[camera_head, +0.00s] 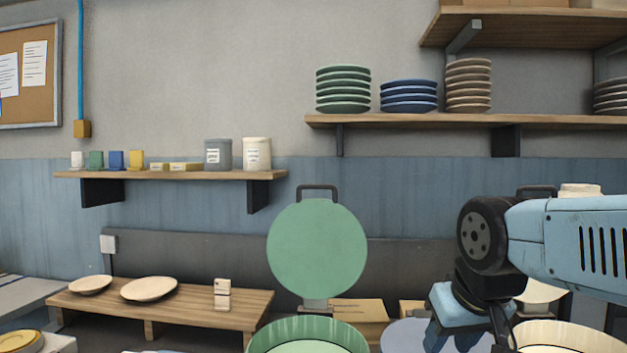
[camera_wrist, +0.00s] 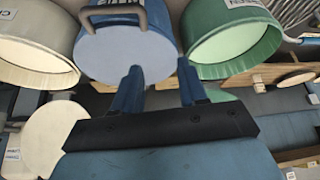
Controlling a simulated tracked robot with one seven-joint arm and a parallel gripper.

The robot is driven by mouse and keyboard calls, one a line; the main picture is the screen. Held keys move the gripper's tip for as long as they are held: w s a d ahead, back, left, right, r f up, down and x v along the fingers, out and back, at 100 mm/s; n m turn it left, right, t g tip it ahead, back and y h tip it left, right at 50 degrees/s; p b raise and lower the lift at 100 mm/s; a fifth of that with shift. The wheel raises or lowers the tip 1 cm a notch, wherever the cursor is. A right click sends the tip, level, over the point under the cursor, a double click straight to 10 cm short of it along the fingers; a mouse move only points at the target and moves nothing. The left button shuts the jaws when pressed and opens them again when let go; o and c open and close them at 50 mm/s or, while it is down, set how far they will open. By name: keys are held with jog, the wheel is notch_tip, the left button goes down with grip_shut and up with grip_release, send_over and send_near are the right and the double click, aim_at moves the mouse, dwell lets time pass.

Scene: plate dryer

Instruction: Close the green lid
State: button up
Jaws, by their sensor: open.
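The green lid (camera_head: 317,252) is a round disc standing upright, with a dark loop handle at its top. It is open, hinged at the back of the green bin (camera_head: 308,332). The wrist view shows the green bin (camera_wrist: 238,42) at upper right and a sliver of the green lid (camera_wrist: 217,95) behind my gripper; the rest is hidden. My gripper (camera_wrist: 157,72) is open and empty, its fingers apart in front of the blue bin (camera_wrist: 165,28). In the head view my gripper is right of the green lid, apart from it, with its fingertips not clearly visible.
The blue bin's pale disc (camera_head: 402,335) lies flat beside the green bin. A cream bin (camera_head: 565,338) is at right, its cream lid (camera_wrist: 55,138) open. Shelves with plates (camera_head: 343,90) and jars (camera_head: 257,153) are on the wall. A low wooden rack (camera_head: 190,308) stands left.

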jog(key=w+a+r+n+g+y, duration=0.1)
jog(key=w+a+r+n, duration=0.15)
jog(key=w+r, duration=0.8)
jog(key=w+a+r+n+g+y, duration=0.15)
jog(key=w+r+n, duration=0.25)
jog(key=w+r, duration=0.65)
jog(key=w+a+r+n+y, duration=0.15)
jog(key=w+r+n, duration=0.25)
jog(key=w+r, duration=0.65)
jog(key=w+a+r+n+g, duration=0.2)
jog(key=w+a+n, duration=0.35)
jog(key=w, duration=0.35)
jog(key=shift+t, duration=0.35)
jog(key=x, duration=1.3)
jog(key=shift+d+f, duration=0.25)
jog(key=shift+f, duration=0.1)
grip_shut()
